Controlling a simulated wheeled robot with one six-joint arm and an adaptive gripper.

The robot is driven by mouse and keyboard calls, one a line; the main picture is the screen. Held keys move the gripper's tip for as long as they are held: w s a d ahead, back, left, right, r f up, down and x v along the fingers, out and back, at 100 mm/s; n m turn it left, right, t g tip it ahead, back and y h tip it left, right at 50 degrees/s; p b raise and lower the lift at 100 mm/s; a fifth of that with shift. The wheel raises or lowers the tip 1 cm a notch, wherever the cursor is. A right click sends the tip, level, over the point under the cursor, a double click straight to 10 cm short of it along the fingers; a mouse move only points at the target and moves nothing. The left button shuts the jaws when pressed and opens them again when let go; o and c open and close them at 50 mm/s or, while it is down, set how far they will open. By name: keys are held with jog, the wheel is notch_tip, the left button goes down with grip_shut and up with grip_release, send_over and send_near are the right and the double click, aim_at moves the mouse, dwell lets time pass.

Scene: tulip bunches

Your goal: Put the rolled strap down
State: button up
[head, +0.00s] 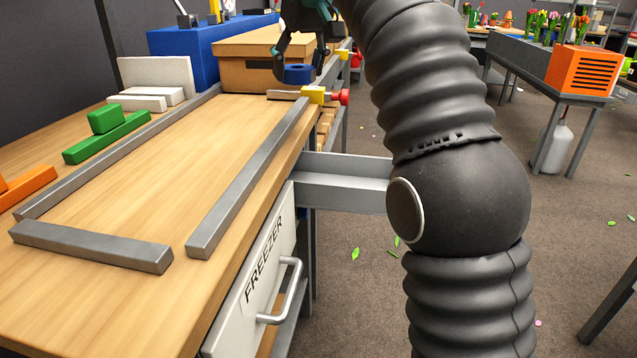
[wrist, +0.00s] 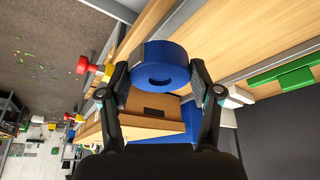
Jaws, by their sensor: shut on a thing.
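The rolled strap is a blue ring-shaped roll (head: 299,74). It also shows in the wrist view (wrist: 160,65), close to the camera. My gripper (head: 298,62) is shut on it, with one dark finger pad on each side of the roll; the grip shows clearly in the wrist view (wrist: 160,82). In the head view the roll is at the far end of the wooden bench (head: 190,140), near the cardboard box. I cannot tell whether its underside touches the bench. Part of my gripper is cut off by the top edge of the head view.
Grey metal bars (head: 250,180) frame a clear stretch of bench top. A yellow clamp with a red knob (head: 322,96) sits at the bench's right edge. A cardboard box (head: 255,60) stands behind the roll. Green blocks (head: 107,135) and white blocks (head: 145,99) lie at left.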

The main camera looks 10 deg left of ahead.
jog(key=w+d+f+m+b, duration=0.1)
jog(key=d+f+b, duration=0.35)
jog(key=d, duration=0.75)
jog(key=w+d+f+m+b, duration=0.1)
jog(key=d+f, duration=0.7)
jog(key=d, duration=0.4)
jog(key=n+b, duration=0.2)
jog(key=n, duration=0.1)
send_near(361, 181)
jog(key=shift+s+a+f+y, duration=0.3)
jog(key=shift+s+a+f, duration=0.6)
jog(key=shift+s+a, duration=0.25)
jog(key=shift+s+f+b, duration=0.1)
jog(key=shift+f+b, duration=0.4)
jog(key=shift+f, duration=1.5)
